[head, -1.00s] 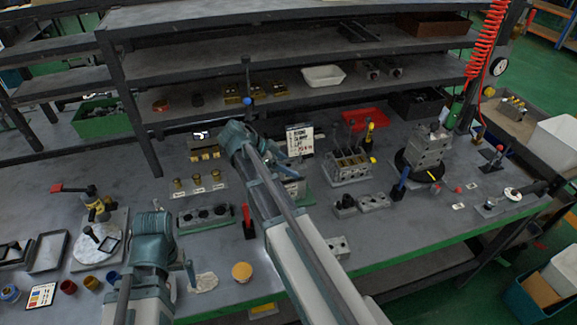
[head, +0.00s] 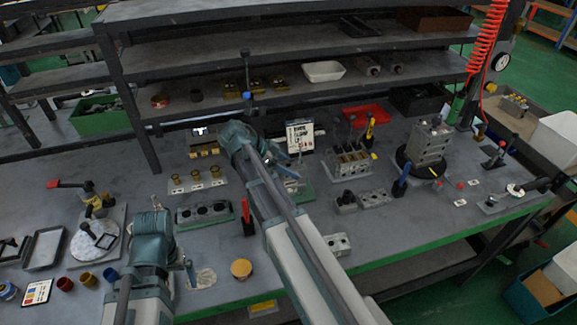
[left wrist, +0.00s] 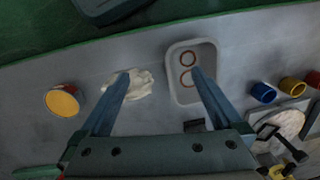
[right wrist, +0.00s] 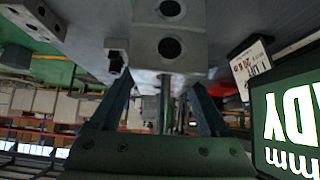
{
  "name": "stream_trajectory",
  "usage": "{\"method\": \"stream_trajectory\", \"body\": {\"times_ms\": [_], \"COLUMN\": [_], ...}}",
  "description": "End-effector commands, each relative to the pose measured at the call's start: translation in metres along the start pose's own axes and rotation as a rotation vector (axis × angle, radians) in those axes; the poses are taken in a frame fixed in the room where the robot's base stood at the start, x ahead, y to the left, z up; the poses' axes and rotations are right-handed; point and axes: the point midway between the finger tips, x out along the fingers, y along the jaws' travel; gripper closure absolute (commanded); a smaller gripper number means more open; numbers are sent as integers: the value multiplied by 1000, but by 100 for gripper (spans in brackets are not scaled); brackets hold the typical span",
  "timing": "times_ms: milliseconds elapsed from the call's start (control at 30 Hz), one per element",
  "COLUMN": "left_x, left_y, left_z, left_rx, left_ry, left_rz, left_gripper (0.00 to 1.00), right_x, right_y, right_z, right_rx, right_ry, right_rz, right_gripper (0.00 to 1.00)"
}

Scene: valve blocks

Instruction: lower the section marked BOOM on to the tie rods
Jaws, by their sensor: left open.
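A stack of grey valve blocks (head: 431,147) stands on a round black turntable at the right; short pins show on its top, but I cannot tell whether they are the tie rods. No BOOM marking is readable. My right gripper (right wrist: 163,85) has its fingers apart, with a grey block with two bores (right wrist: 170,28) at their tips; whether they touch it is unclear. A metal rod (right wrist: 165,105) shows between them. In the head view the right arm hides most of that gripper. My left gripper (left wrist: 160,82) is open and empty above the bench, near a white cloth (left wrist: 138,86).
A lettered card (head: 300,134) stands behind the right gripper. A valve body with upright levers (head: 348,163) stands between it and the stack. Low grey blocks (head: 375,198) lie in front. A tray with two rings (left wrist: 183,92) and a yellow-topped pot (left wrist: 62,102) are near the left gripper.

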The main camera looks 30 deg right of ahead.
Motion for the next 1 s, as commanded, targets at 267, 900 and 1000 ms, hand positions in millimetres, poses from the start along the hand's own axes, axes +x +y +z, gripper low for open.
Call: {"method": "stream_trajectory", "body": {"times_ms": [267,900,1000], "left_x": [0,-62,-75], "left_y": [0,-6,-7], "left_z": [0,4,4], "left_rx": [0,0,0], "left_ry": [0,0,0], "left_rz": [0,0,0], "left_gripper": [0,0,0], "right_x": [0,-84,-102], "right_y": [-4,-5,-5], "right_z": [-1,-5,-4], "right_rx": [3,-1,0], "right_ry": [2,0,0], "right_rz": [-6,-12,-11], "right_gripper": [0,0,0]}}
